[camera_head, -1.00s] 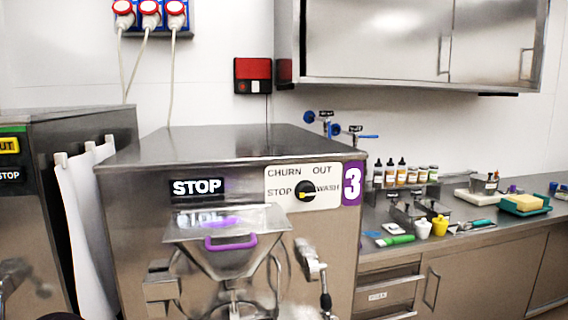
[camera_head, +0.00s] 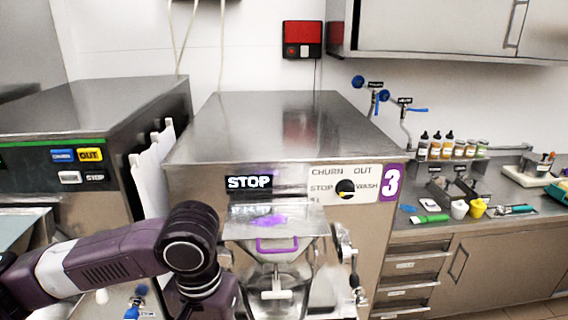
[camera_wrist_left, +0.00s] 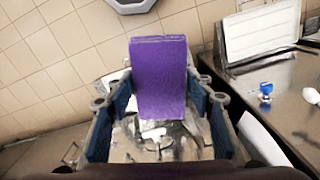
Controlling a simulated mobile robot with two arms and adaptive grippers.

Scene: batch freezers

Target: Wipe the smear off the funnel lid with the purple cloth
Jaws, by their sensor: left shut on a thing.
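The funnel lid (camera_head: 236,231) is a shiny metal plate with a purple handle (camera_head: 277,246), on the front of the freezer marked 3. A purple patch (camera_head: 268,221) shows on the lid; I cannot tell whether it is the smear or a reflection. My left arm reaches in from the left in the head view, its wrist just left of the lid, with the fingers out of sight there. In the left wrist view my left gripper (camera_wrist_left: 160,105) is shut on the purple cloth (camera_wrist_left: 159,62), a flat upright piece between the blue finger pads. My right gripper is not in view.
The freezer body (camera_head: 290,120) rises behind the lid, with a metal lever (camera_head: 346,255) right of the lid. Another freezer (camera_head: 90,115) stands at the left, with a white hanging sheet (camera_head: 152,175) between. A counter (camera_head: 480,222) with bottles and small tools is at the right.

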